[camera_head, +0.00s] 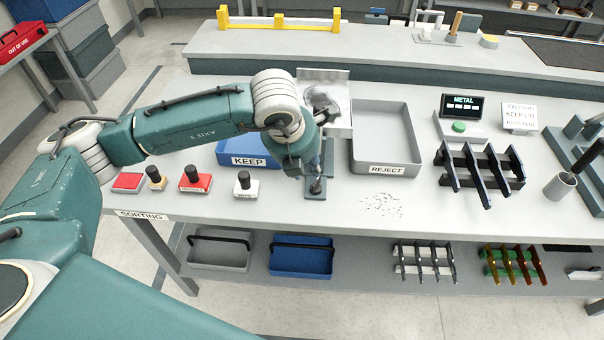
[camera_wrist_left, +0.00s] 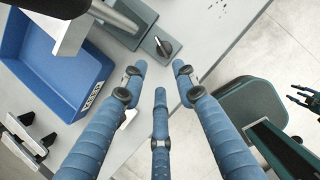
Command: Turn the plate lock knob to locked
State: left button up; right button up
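The plate lock knob is a small dark round knob with a pale raised grip (camera_wrist_left: 164,47). It sits on the end of a grey-green base plate (camera_wrist_left: 150,44). In the head view the knob (camera_head: 317,187) stands at the front of that base, between the blue KEEP bin and the REJECT tray. My left gripper (camera_wrist_left: 160,78) is open and empty, its three blue fingers spread just short of the knob and not touching it. In the head view my left wrist covers most of the fixture. My right gripper (camera_wrist_left: 300,97) shows small at the wrist view's right edge, fingers apart.
The blue KEEP bin (camera_head: 231,151) is left of the fixture and the grey REJECT tray (camera_head: 414,159) right of it. Several stamps with black handles, including a red one (camera_head: 195,183), stand left. Dark specks lie on the bare tabletop (camera_head: 350,205) at front right.

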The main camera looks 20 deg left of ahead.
aim_at(316, 185)
pick_arm(q)
jog(key=p+x, duration=0.3)
jog(key=x, duration=0.7)
jog(key=shift+d, duration=0.2)
jog(key=shift+w+f, duration=0.15)
jog(key=shift+f, duration=0.2)
jog(key=shift+c, duration=0.5)
grip_shut()
